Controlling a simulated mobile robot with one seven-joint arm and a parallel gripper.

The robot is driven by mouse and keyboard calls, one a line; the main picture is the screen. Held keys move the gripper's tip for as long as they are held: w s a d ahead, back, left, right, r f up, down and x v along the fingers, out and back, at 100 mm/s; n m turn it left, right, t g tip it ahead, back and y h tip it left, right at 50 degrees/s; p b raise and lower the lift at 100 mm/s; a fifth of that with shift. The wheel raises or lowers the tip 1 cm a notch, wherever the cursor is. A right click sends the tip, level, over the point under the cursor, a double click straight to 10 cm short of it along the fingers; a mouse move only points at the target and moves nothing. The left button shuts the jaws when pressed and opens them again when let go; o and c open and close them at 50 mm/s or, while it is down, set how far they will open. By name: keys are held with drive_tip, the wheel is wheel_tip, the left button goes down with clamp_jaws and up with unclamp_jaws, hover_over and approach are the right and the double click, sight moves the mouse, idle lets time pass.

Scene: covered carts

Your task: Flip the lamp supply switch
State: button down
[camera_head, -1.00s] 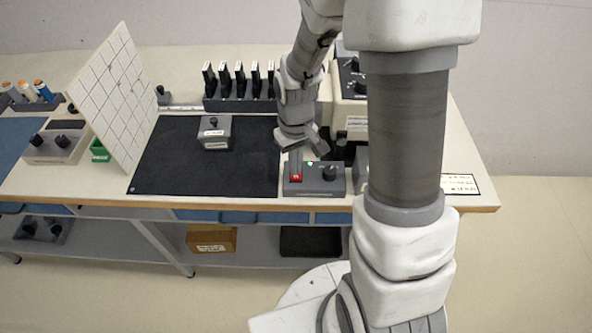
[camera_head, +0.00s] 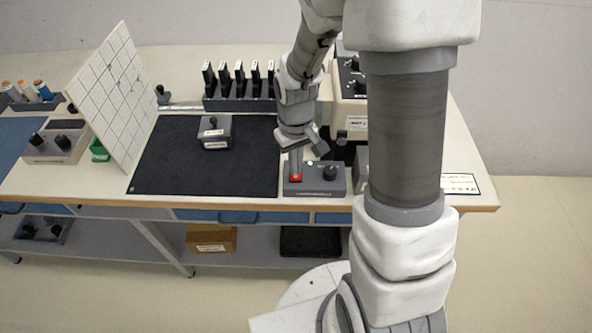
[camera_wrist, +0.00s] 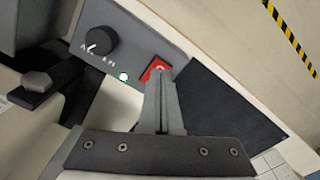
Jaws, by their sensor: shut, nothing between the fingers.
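The lamp supply is a grey box (camera_head: 318,187) at the front edge of the bench, with a red switch (camera_head: 295,179), a small pale green light (camera_head: 310,163) and a black knob (camera_head: 329,173). In the wrist view the red switch (camera_wrist: 157,68) lies right at the fingertips, with the lit dot (camera_wrist: 123,76) and the knob (camera_wrist: 102,41) to its left. My gripper (camera_head: 295,172) is shut and empty, pointing down onto the switch. Its fingertips (camera_wrist: 160,76) cover part of the switch; I cannot tell whether they touch it.
A black mat (camera_head: 190,165) with a small grey box (camera_head: 215,132) on it lies left of the supply. A white gridded panel (camera_head: 112,90) leans further left. A rack of black pieces (camera_head: 238,103) and a beige device (camera_head: 350,110) stand behind.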

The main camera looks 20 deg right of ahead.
drive_tip(key=shift+f+b, duration=0.65)
drive_tip(key=shift+f, duration=0.2)
drive_tip(key=shift+r, duration=0.1)
drive_tip(key=shift+r+p, duration=2.7)
drive_tip(key=shift+r, duration=0.75)
drive_tip(key=s+r+t, duration=0.2)
drive_tip(key=s+r, duration=0.2)
drive_tip(key=r, duration=0.3)
drive_tip(key=s+r+m+t, duration=0.1)
drive_tip(key=s+r, duration=0.4)
drive_tip(key=r, duration=0.3)
drive_tip(key=s+r+m+t, duration=0.1)
drive_tip(key=s+r+t, duration=0.1)
drive_tip(key=s+r, duration=0.3)
wheel_tip(320, 180, up, 3)
drive_tip(key=shift+f+t, duration=0.1)
drive_tip(key=shift+t, duration=0.2)
